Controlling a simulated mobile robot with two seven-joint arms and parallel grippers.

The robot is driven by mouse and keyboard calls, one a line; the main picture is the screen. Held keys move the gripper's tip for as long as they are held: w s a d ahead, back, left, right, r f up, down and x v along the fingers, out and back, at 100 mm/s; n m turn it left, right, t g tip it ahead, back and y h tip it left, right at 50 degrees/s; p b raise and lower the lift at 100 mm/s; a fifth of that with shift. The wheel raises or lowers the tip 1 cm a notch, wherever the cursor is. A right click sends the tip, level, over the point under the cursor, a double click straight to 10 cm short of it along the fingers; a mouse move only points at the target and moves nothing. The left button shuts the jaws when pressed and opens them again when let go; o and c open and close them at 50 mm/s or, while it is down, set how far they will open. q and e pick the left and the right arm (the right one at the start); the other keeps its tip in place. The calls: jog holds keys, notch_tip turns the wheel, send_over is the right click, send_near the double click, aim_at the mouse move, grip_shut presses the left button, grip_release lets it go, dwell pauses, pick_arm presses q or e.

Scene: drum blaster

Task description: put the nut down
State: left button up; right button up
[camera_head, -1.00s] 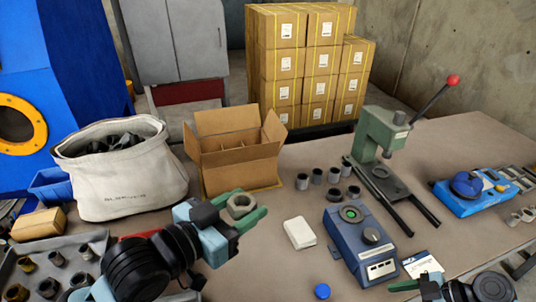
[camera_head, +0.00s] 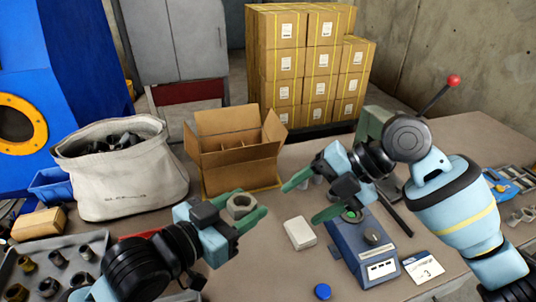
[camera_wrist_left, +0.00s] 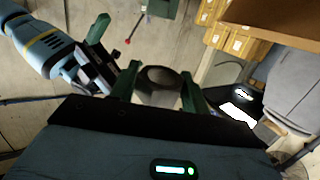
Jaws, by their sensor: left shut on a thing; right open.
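The nut (camera_head: 240,206), a thick grey metal ring, is held between the green fingers of my left gripper (camera_head: 246,209), above the table in front of the open carton. It also shows between the fingers in the left wrist view (camera_wrist_left: 158,86). My right gripper (camera_head: 303,203) is open and empty, just right of the nut and apart from it, with its fingers pointing toward it. My right arm hides much of the green press and part of the blue device.
An open cardboard box (camera_head: 232,155) and a white canvas bag (camera_head: 130,185) stand behind. A blue-grey device (camera_head: 365,250), a white block (camera_head: 299,233), a blue cap (camera_head: 322,291) and a card (camera_head: 423,268) lie on the table. A tray (camera_head: 30,260) of metal parts is at left.

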pick_arm(q)
grip_shut()
pick_arm(e)
jog(key=s+a+r+n+t+h, duration=0.1)
jog(key=s+a+r+n+h, duration=0.1)
jog(key=r+n, duration=0.3)
jog(key=s+a+r+n+t+h, duration=0.2)
jog(key=a+r+n, duration=0.3)
jog(key=r, duration=0.3)
jog(key=shift+s+a+r+n+h, duration=0.25)
jog(key=shift+s+n+h, duration=0.2)
jog(key=shift+s, duration=0.35)
jog(key=x, duration=1.2)
jog(key=shift+d, duration=0.15)
jog(key=c, duration=0.9)
pick_arm(q)
jog(key=o, duration=1.4)
grip_release()
jog(key=shift+c, duration=0.2)
pick_arm(e)
jog(key=shift+c, duration=0.9)
